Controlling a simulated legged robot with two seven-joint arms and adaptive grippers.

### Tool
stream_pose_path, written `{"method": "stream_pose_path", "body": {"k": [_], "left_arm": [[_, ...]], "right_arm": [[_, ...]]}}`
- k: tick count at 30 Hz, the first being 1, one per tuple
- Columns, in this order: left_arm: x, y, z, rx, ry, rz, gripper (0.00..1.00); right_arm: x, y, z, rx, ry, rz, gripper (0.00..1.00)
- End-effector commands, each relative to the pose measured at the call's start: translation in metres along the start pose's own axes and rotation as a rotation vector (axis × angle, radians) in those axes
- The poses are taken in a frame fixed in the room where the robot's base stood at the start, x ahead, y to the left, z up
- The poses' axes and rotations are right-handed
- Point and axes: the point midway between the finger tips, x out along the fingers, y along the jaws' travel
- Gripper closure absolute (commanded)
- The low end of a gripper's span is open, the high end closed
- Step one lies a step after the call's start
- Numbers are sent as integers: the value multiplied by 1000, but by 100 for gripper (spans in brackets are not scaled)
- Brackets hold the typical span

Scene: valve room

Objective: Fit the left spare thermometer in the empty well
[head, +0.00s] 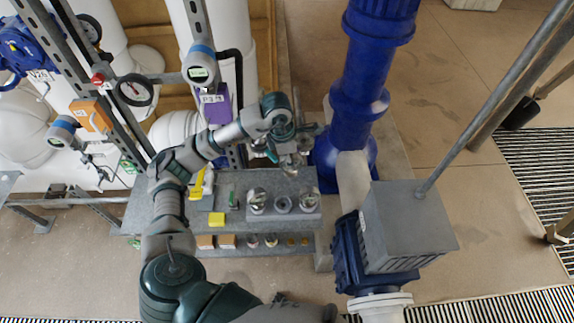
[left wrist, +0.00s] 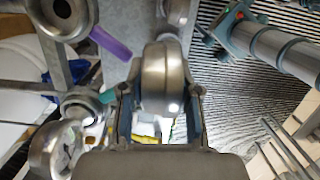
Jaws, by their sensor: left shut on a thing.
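My left gripper (head: 290,165) is above the back of the grey bench, close to the blue column. In the left wrist view, the fingers (left wrist: 160,110) are shut on a round metal case (left wrist: 163,75), which looks like a thermometer head seen edge-on. Its stem is hidden. On the bench, a grey block (head: 284,215) carries two round glass-faced heads, one at its left (head: 258,200) and one at its right (head: 309,201). A smaller grey ring (head: 283,204) sits between them. I cannot tell which opening is the empty well. My right gripper is not in view.
A blue column (head: 355,95) and a grey box (head: 408,225) stand right of the bench. Pipes and gauges (head: 200,68) with a purple tag (head: 214,103) are at the back left. A dial (left wrist: 62,148) shows in the wrist view.

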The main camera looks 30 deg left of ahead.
Motion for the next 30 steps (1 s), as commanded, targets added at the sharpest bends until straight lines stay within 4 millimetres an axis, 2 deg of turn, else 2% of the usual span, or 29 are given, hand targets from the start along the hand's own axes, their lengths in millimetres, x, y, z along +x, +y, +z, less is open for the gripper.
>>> {"method": "stream_pose_path", "body": {"k": [1, 6, 9, 13, 16, 20, 30], "left_arm": [[-26, 7, 13, -15, -8, 5, 93], [-77, 23, 42, -70, -16, 8, 93], [-104, 31, 56, -98, -20, 10, 93], [-128, 35, 67, -120, -20, 11, 93], [-135, 37, 70, -128, -21, 11, 93], [-134, 42, 71, -132, -21, 11, 93], [-121, 75, 72, -133, -21, 9, 93]], "right_arm": [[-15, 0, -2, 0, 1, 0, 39], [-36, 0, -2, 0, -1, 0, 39], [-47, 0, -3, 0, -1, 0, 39], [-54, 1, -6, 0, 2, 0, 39], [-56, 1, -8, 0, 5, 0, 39], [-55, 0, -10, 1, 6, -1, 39], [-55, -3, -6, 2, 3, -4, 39]]}}
